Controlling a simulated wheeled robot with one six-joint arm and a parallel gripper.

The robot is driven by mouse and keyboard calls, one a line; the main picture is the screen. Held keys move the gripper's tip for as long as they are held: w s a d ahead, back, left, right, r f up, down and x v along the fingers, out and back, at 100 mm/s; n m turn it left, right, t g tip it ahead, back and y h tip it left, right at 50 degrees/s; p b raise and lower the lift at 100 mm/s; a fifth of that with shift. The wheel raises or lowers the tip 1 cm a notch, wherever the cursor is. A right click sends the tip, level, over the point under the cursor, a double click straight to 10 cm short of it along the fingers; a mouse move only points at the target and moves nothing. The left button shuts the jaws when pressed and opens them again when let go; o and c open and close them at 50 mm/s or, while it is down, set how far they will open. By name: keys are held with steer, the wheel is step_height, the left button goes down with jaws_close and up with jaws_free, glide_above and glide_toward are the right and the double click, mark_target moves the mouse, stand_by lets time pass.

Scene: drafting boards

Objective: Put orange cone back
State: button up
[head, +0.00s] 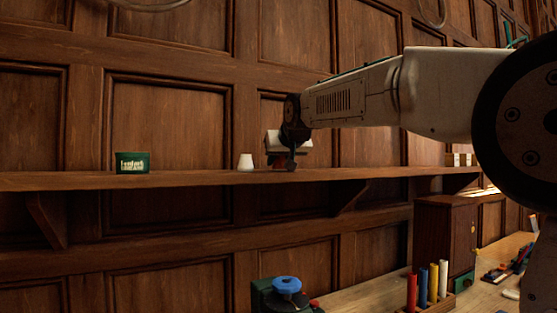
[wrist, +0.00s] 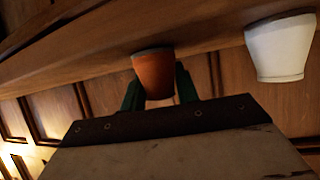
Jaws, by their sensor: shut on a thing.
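The orange cone (wrist: 153,74) has a cut-off tip and sits between the two dark green fingers of my gripper (wrist: 158,84) in the wrist view, which looks upside down. The gripper is shut on it. The cone's wide end is at the wooden shelf (wrist: 95,55); I cannot tell if it rests on it or is slightly above. In the head view my gripper (head: 287,160) is at the shelf (head: 205,181), and the cone is mostly hidden by the gripper.
A white cone (head: 245,162) stands upright on the shelf beside my gripper; it also shows in the wrist view (wrist: 280,48). A green box (head: 132,163) stands further left. Small pale blocks (head: 460,159) are at the shelf's right end. A lower desk holds colored cylinders (head: 428,285).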

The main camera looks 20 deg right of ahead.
steer(key=shift+f, duration=0.15)
steer(key=o, duration=1.1)
steer(key=shift+c, duration=0.2)
steer(key=shift+s+r, duration=0.35)
steer(key=shift+r, duration=0.05)
steer(key=v, duration=1.1)
steer(key=shift+s, duration=0.2)
